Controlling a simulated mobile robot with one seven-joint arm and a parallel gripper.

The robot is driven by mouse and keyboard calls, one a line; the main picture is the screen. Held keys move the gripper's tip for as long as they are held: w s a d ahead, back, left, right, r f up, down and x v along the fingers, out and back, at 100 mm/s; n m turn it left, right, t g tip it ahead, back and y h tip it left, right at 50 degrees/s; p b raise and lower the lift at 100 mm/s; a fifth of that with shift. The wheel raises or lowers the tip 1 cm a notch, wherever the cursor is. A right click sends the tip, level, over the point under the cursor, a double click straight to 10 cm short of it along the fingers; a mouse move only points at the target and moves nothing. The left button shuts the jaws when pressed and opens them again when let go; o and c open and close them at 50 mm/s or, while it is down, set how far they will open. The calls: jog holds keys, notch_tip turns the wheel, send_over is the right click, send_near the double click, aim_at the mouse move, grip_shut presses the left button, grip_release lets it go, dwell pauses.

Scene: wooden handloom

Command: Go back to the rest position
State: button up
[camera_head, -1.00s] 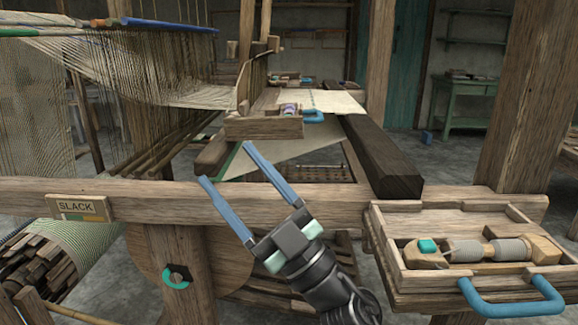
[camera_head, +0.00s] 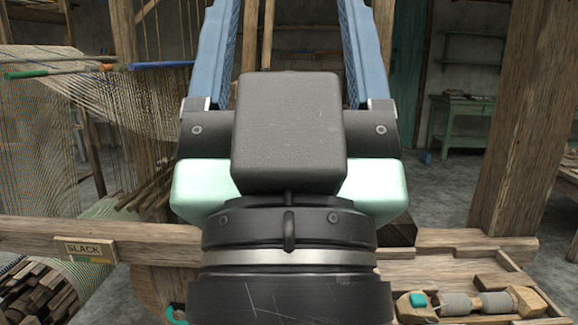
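My gripper (camera_head: 285,30) fills the middle of the head view, very close to the camera and pointing away from it. Its two blue fingers stand wide apart, with nothing visible between their shown parts; the tips run past the top edge. The wooden handloom stands behind it. Its front beam (camera_head: 140,240) crosses the view low down, and the gripper hides most of the loom's middle.
A "SLACK" sign (camera_head: 85,249) hangs on the beam at left. A wooden tray (camera_head: 440,268) at lower right holds a shuttle (camera_head: 470,304) with grey thread. A thick post (camera_head: 530,130) stands at right. A green table (camera_head: 468,125) is far behind.

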notch_tip(320, 180, up, 31)
jog(key=p, duration=2.8)
jog(key=shift+f+p, duration=0.15)
jog(key=shift+p, duration=0.15)
jog(key=shift+f, duration=0.15)
